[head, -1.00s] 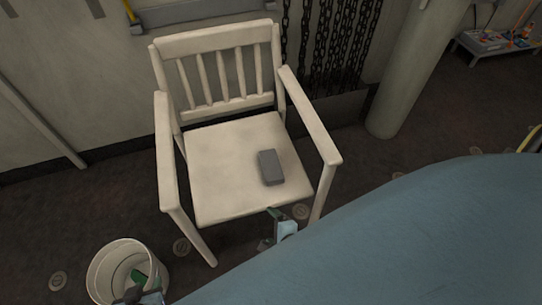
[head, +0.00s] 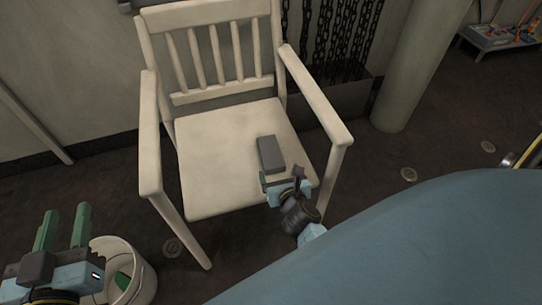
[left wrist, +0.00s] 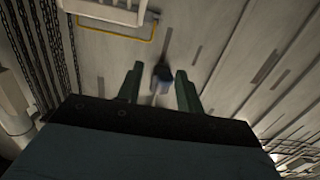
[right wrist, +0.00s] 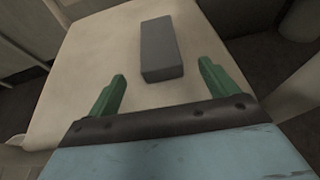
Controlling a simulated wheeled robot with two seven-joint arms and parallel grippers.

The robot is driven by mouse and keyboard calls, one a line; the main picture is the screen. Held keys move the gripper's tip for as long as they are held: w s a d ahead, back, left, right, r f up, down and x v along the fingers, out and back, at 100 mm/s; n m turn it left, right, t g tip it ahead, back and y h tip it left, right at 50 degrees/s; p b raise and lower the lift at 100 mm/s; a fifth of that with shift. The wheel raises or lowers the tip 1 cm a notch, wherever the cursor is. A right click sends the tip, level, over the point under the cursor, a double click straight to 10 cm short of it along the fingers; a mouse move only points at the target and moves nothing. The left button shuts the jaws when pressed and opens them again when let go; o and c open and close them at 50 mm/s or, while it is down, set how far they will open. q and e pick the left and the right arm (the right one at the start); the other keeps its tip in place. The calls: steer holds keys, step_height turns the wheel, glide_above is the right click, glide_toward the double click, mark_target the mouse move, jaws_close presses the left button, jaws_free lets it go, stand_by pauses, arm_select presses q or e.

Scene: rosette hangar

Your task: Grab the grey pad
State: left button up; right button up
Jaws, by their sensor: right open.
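The grey pad (head: 271,153) is a flat rectangular block lying on the seat of a cream wooden chair (head: 220,185), right of the seat's middle. My right gripper (head: 283,175) is at the front right of the seat, just in front of the pad's near end. In the right wrist view the pad (right wrist: 161,48) lies ahead of and between the spread green fingers (right wrist: 163,80), not held. My left gripper (head: 64,222) is open and empty, off to the left of the chair. It also shows open in the left wrist view (left wrist: 157,85), facing the wall.
The chair's armrests (head: 318,95) stand on both sides of the seat. A white bucket (head: 140,275) with something green inside is on the floor beside my left gripper. A round column (head: 410,80) and hanging chains (head: 340,35) are behind at the right.

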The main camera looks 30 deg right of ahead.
mark_target(274, 161)
steer(key=b+x, duration=0.1)
steer(key=x, duration=0.2)
steer(key=shift+f, duration=0.15)
steer(key=shift+w+d+f+b, duration=0.2)
steer(key=shift+w+b, duration=0.15)
steer(key=shift+w, duration=0.15)
steer(key=b+x, duration=0.2)
steer(key=x, duration=0.1)
steer(key=shift+w+f, duration=0.1)
steer(key=shift+w, duration=0.15)
arm_select(q)
steer(key=s+r+t+h, duration=0.3)
steer(key=r+t, duration=0.6)
steer(key=r, duration=0.1)
steer(key=shift+s+d, duration=0.25)
steer(key=shift+s, duration=0.1)
arm_select(e)
steer(key=shift+w+d+f, duration=0.1)
steer(key=shift+w+d, duration=0.1)
steer(key=shift+w, duration=0.25)
arm_select(q)
steer(key=shift+r, duration=0.1)
arm_select(e)
steer(key=c, duration=1)
steer(key=shift+c, duration=0.3)
